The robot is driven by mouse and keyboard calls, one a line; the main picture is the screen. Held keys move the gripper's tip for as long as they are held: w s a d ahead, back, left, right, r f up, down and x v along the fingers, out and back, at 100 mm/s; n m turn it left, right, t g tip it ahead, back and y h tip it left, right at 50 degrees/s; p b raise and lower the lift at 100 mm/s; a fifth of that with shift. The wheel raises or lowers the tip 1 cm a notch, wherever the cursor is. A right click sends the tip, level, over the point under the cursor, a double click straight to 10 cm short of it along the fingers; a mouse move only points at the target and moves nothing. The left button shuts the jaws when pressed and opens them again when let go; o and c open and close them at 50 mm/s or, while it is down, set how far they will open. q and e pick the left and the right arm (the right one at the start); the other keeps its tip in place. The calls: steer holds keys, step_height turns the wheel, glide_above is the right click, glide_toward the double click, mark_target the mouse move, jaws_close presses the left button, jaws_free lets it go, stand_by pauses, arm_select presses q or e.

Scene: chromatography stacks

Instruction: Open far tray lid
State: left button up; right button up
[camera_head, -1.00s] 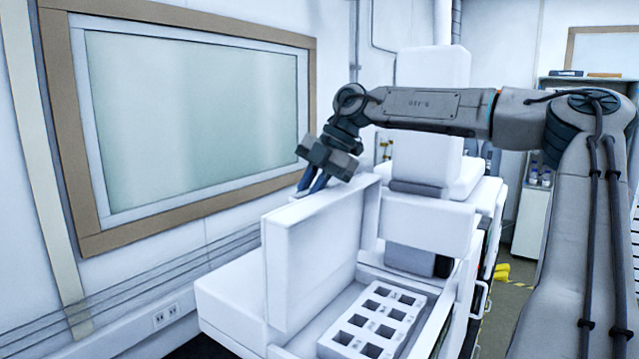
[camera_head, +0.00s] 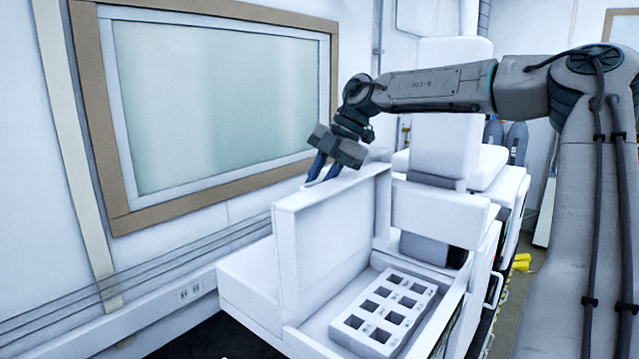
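The tray lid (camera_head: 335,225) is a white panel standing raised, near upright, at the left side of the white tray. Below it, a white rack (camera_head: 385,310) with several square dark holes lies exposed in the open tray (camera_head: 437,318). My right gripper (camera_head: 322,172) comes in from the right and is at the top edge of the lid, with its blue-tipped fingers pointing down. Whether its fingers touch the lid, and how wide they are apart, is unclear. My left gripper is not in the picture.
More white instrument blocks (camera_head: 445,120) stand behind the tray. A wall with a framed window (camera_head: 215,105) is at the left. A yellow object (camera_head: 522,262) lies on the floor at the right. The space above the rack is clear.

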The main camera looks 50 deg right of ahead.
steer(key=shift+s, duration=0.1)
steer(key=shift+d+r, duration=0.1)
steer(key=b+v, duration=0.4)
steer(key=v, duration=0.6)
steer(key=shift+r, duration=0.2)
